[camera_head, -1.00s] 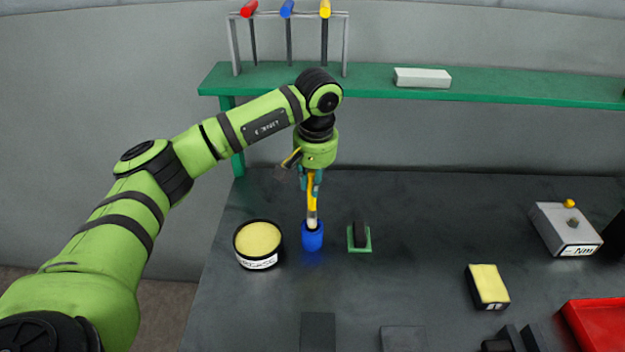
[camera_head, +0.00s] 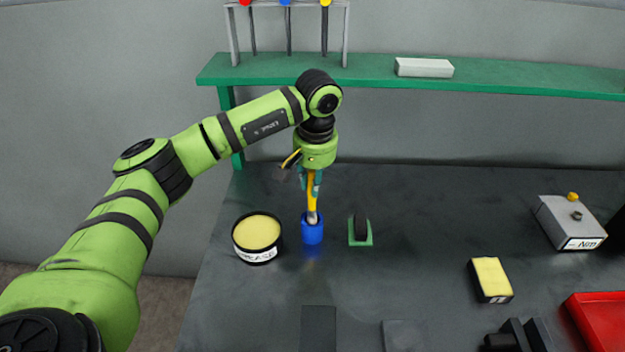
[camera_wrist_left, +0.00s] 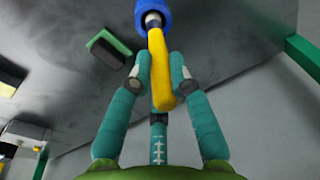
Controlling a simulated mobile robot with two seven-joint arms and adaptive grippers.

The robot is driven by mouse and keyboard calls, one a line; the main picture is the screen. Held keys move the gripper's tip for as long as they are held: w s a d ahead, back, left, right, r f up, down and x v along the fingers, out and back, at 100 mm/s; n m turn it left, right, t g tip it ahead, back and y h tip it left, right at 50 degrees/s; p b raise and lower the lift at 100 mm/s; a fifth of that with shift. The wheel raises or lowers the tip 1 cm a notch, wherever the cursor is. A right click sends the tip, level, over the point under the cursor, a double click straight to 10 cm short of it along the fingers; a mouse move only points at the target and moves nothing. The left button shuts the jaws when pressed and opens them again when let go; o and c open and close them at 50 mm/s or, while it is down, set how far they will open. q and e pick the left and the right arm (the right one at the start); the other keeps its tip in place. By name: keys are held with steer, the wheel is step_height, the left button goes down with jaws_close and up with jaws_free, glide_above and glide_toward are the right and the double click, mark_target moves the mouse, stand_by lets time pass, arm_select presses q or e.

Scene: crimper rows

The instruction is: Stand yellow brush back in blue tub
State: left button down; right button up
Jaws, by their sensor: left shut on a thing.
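The yellow brush (camera_head: 312,188) is upright, with its lower end inside the mouth of the blue tub (camera_head: 312,231). The tub stands on the dark bench. My left gripper (camera_head: 313,186) is above the tub, pointing down, shut on the brush's yellow handle. How deep the brush sits is hidden by the tub wall. My right gripper is not in view.
A round tin with a yellow top (camera_head: 257,236) stands close left of the tub. A small green holder with a dark block (camera_head: 360,232) stands close right. A yellow-topped block (camera_head: 490,279), a grey box (camera_head: 570,222) and a red tray (camera_head: 600,318) lie farther right.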

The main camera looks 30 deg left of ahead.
mark_target(313, 216)
arm_select(q)
steer(key=shift+f+b, duration=1.3)
steer(key=shift+f, duration=0.55)
steer(key=c, duration=1.1)
jaws_free()
steer(key=shift+o, duration=0.2)
steer(key=shift+r, duration=0.15)
step_height(313, 216, up, 12)
steer(key=d, duration=0.1)
steer(key=shift+s, duration=0.45)
steer(key=shift+d+f, duration=0.1)
steer(key=shift+f, duration=0.15)
